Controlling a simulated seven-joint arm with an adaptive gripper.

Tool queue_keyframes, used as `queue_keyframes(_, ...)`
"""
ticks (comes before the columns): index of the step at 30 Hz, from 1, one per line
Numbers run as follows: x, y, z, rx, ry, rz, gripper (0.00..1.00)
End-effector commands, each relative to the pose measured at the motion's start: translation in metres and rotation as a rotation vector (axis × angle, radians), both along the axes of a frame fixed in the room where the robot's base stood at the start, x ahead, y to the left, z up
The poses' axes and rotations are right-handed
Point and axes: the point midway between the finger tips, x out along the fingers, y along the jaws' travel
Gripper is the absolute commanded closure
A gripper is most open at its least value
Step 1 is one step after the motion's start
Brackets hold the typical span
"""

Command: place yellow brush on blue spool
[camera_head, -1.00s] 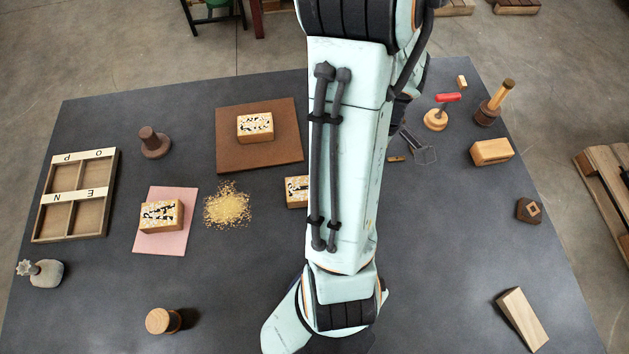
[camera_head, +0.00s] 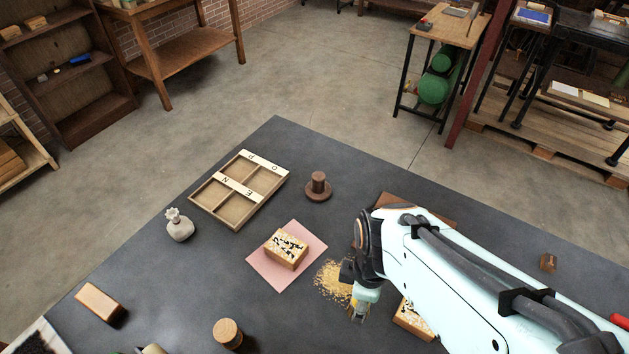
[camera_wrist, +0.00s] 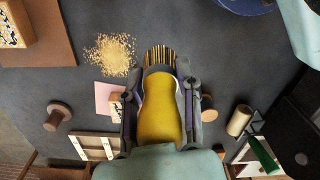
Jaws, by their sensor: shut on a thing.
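My gripper (camera_wrist: 162,88) is shut on the yellow brush (camera_wrist: 158,115) in the wrist view, with a finger on each side of it. The brush's bristles (camera_wrist: 160,57) stick out past the fingertips. A dark blue rounded thing (camera_wrist: 245,5), cut off by the top edge of the wrist view, may be the blue spool. I cannot tell its full shape, and no blue spool shows on the table in the head view.
A sawdust pile (camera_head: 332,281) lies near a pink sheet (camera_head: 260,262) bearing a printed block (camera_head: 286,249). A divided tray (camera_head: 238,190), brown knob (camera_head: 318,187), grey sack (camera_head: 180,226), wooden block (camera_head: 100,303) and round wooden piece (camera_head: 228,333) stand around. The front-left table has free room.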

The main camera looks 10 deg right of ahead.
Motion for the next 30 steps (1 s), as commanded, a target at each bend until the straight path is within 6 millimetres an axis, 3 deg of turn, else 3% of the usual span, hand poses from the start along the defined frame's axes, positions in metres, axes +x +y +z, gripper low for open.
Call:
queue_keyframes(1,-0.001,0.022,0.006,0.0,-0.005,0.121,1.0)
queue_keyframes(6,-0.017,0.075,0.016,0.001,-0.008,0.427,1.0)
queue_keyframes(15,-0.047,0.126,0.026,0.007,-0.019,0.767,1.0)
queue_keyframes(20,-0.055,0.138,0.028,0.007,-0.018,0.85,1.0)
queue_keyframes(25,-0.04,0.155,0.017,0.005,-0.01,0.864,1.0)
queue_keyframes(30,-0.008,0.185,-0.003,0.004,-0.011,0.863,1.0)
